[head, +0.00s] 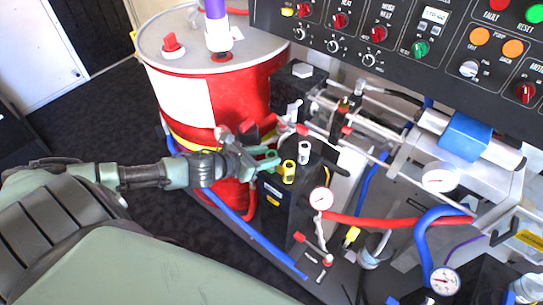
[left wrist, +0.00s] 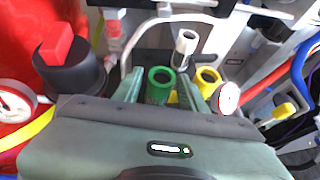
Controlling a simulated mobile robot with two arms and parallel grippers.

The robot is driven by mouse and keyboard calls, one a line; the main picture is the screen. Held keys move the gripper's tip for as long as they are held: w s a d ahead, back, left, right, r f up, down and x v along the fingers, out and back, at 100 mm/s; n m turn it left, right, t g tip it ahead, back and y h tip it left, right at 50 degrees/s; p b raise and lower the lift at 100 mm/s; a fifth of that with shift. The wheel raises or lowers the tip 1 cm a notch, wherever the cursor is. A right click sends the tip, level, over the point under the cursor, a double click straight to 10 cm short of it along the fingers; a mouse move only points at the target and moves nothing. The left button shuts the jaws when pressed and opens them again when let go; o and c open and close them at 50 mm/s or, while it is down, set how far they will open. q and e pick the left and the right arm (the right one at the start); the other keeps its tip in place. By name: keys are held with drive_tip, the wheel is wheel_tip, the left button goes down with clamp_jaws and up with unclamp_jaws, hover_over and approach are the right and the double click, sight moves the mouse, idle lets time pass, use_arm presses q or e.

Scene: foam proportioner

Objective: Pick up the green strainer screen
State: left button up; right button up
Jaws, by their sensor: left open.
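The green strainer screen (left wrist: 160,84) is an upright, open-topped green cylinder, seen from above in the left wrist view. In the head view a small green part of it (head: 271,156) shows beside the yellow cylinder, partly hidden by my left gripper. My left gripper (left wrist: 163,92) is open, with one finger on each side of the green screen in the wrist view. I cannot tell whether either finger touches it. In the head view the gripper (head: 258,162) reaches in from the left at the screen. My right gripper is not in view.
A yellow cylinder (head: 288,172) and a white cylinder (head: 304,152) stand close by on the dark block. A dial gauge (head: 321,198) is just right of them. A red drum (head: 235,105) stands behind, with hoses and pipes around. A control panel (head: 400,50) overhangs at upper right.

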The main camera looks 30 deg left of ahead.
use_arm(q)
drive_tip(key=x, duration=0.5)
drive_tip(key=shift+d+r+p, duration=0.1)
drive_tip(key=shift+r+p, duration=0.05)
drive_tip(key=shift+p, duration=0.15)
clamp_jaws()
